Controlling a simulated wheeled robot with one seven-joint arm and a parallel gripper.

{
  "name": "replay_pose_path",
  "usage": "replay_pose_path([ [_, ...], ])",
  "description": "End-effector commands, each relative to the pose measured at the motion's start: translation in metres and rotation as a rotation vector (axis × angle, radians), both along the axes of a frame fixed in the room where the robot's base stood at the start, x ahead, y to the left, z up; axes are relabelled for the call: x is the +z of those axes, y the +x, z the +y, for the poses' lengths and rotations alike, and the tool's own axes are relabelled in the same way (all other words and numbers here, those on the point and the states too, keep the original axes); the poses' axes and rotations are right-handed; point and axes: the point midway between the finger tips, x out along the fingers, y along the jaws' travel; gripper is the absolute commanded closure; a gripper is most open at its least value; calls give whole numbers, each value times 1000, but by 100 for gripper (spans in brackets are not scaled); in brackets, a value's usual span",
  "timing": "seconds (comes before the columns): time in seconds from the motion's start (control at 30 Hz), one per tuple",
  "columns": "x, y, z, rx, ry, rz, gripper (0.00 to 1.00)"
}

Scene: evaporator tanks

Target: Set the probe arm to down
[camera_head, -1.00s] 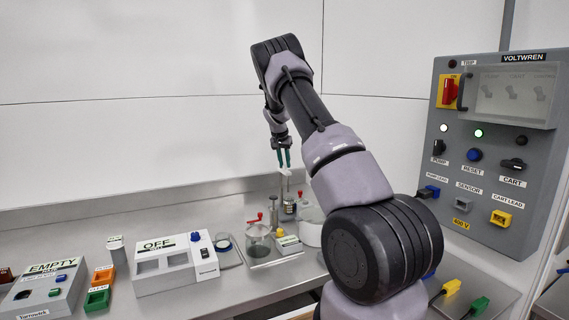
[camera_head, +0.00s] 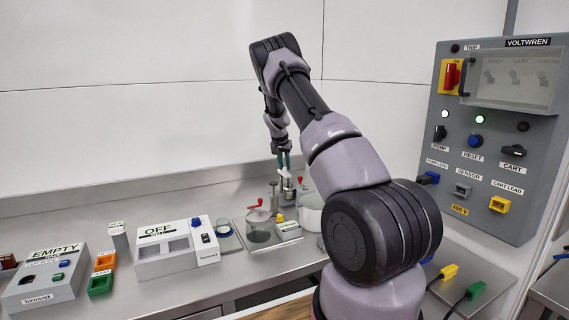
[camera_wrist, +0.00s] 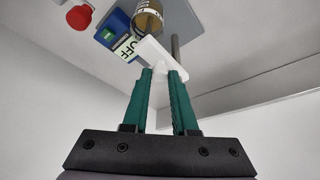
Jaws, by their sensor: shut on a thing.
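In the head view my gripper (camera_head: 284,162), with two green fingers, points down at a small metal stand (camera_head: 288,192) at the back of the bench. In the wrist view the gripper (camera_wrist: 161,72) is shut on a white flat piece, apparently the probe arm (camera_wrist: 152,48). A thin upright grey rod (camera_wrist: 175,46) stands beside that piece. A brass-coloured cylinder (camera_wrist: 147,20) shows just beyond it. The probe arm is hard to make out in the head view, and its exact height on the rod cannot be told.
A jar with a red crank (camera_head: 254,206) stands just left of the stand, and a pale round pot (camera_head: 311,214) just right. A white OFF box (camera_head: 165,255) and an EMPTY box (camera_head: 45,275) are further left. A grey VOLTWREN panel (camera_head: 450,200) rises at right.

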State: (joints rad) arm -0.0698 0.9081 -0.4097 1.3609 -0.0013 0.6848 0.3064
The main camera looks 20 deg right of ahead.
Motion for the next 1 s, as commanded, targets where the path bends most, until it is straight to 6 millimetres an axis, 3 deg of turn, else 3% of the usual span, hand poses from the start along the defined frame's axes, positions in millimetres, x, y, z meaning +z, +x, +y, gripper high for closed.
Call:
replay_pose_path([
  [0.03,0,0,1,0,1,0,70],
  [0.1,0,0,1,0,1,0,44],
  [0.53,9,-2,3,0,1,-2,44],
  [1.0,87,-26,26,1,1,-1,44],
])
